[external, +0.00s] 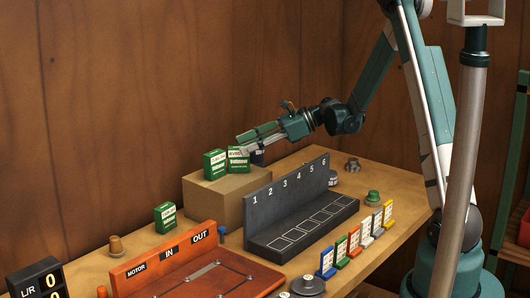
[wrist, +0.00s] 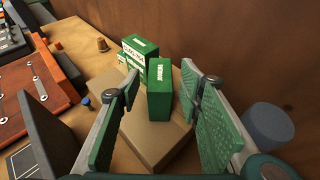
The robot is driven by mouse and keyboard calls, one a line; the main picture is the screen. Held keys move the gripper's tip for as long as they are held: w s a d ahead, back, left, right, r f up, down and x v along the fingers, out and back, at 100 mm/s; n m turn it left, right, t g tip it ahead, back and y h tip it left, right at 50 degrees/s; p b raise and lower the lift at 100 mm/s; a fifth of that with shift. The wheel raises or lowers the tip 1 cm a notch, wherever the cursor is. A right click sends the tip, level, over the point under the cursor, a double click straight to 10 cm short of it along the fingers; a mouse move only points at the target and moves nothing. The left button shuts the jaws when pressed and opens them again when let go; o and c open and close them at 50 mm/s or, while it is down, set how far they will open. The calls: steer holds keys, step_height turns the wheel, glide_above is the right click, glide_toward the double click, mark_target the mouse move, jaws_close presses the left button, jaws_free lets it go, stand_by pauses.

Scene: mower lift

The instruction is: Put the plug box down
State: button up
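My gripper (external: 246,142) is over the cardboard box, its fingers spread in the wrist view (wrist: 161,76). A green plug box (external: 237,160) with a white label stands upright on the cardboard box (external: 228,202). In the wrist view this plug box (wrist: 159,92) is between the fingers, with a visible gap on each side. A second green box (external: 215,165) stands to its left on the cardboard. A third green box (external: 165,217) stands on the table farther left.
A black rack numbered 1 to 6 (external: 300,205) stands right of the cardboard. An orange IN/OUT tray (external: 205,275) is at the front left. A row of coloured cards (external: 355,241) lines the table front. A dark cylinder (wrist: 270,122) stands beside the cardboard, right of my fingers.

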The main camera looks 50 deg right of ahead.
steer(key=v, duration=0.8)
steer(key=shift+s+d, duration=0.2)
steer(key=shift+r, duration=0.15)
steer(key=s+a+r+n+g+h, duration=0.25)
steer(key=s+a+n, duration=0.35)
steer(key=a, duration=0.3)
steer(key=s+a+r+n+g+h, duration=0.1)
steer(key=s+a+r+n+h, duration=0.1)
steer(key=s+a+r+n, duration=0.45)
steer(key=s+a+f+n+h, duration=0.1)
steer(key=s+a+n+h, duration=0.1)
steer(key=s+a+n, duration=0.2)
steer(key=s+a+f+n+t+h, duration=0.1)
steer(key=s+a+n+h, duration=0.2)
steer(key=s+n, duration=0.7)
steer(key=s+a, duration=0.1)
steer(key=s, duration=0.7)
steer(key=shift+s+a+f, duration=0.15)
steer(key=shift+s+f, duration=0.05)
steer(key=shift+s, duration=0.2)
